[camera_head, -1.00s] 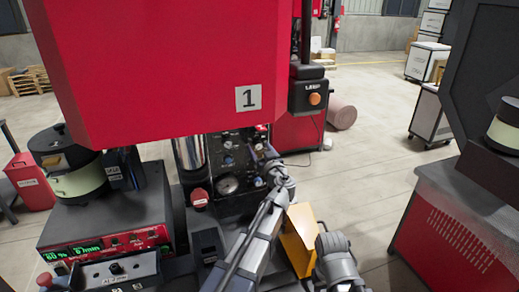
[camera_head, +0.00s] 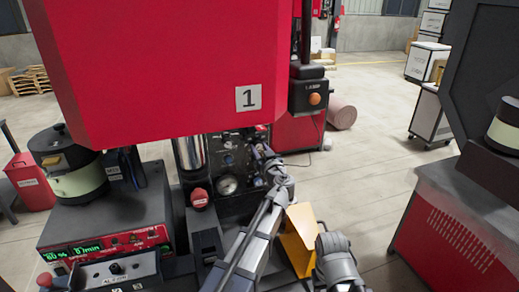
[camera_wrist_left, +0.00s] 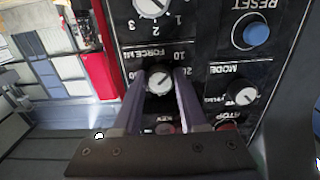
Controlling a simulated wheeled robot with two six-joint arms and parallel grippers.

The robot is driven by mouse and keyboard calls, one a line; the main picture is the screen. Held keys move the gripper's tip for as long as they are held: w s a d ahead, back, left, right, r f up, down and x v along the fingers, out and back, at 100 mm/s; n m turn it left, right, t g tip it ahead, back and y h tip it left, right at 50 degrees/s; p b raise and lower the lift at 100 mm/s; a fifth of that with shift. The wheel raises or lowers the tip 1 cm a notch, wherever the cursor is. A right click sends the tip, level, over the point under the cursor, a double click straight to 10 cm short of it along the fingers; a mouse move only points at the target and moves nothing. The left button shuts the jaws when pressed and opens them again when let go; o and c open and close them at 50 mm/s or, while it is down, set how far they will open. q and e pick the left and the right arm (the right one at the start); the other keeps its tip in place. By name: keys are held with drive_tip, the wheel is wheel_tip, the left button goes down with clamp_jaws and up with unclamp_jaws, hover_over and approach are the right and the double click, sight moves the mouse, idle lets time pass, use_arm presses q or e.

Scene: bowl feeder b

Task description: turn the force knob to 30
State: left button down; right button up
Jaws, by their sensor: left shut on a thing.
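The force knob (camera_wrist_left: 159,80) is a small round silver-grey knob on the black control panel (camera_wrist_left: 205,60) in the left wrist view. Its lettering appears upside down, with FORCE kN and the numbers 10 and 20 beside it. My left gripper (camera_wrist_left: 163,88) is shut on the knob, one finger on each side. I cannot read the knob's pointer surely. In the head view my left gripper (camera_head: 263,155) reaches the panel (camera_head: 238,160) below the red machine head; the knob cannot be made out there.
Close to the held knob are a larger dial (camera_wrist_left: 152,5), a blue RESET button (camera_wrist_left: 256,33), a MODE knob (camera_wrist_left: 242,92) and a red button (camera_wrist_left: 228,124). In the head view a yellow part (camera_head: 297,240) stands beside my arm. Open floor (camera_head: 360,190) lies to the right.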

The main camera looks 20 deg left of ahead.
idle(0.4)
use_arm(q)
drive_tip(key=m, duration=0.8)
drive_tip(key=shift+m, duration=0.4)
drive_tip(key=m, duration=0.4)
drive_tip(key=shift+s, duration=0.1)
drive_tip(key=shift+r+m, duration=0.1)
drive_tip(key=shift+m, duration=2.3)
drive_tip(key=shift+c, duration=2.2)
unclamp_jaws()
drive_tip(key=v, duration=0.7)
drive_tip(key=shift+s+d, duration=0.2)
drive_tip(key=shift+s, duration=0.15)
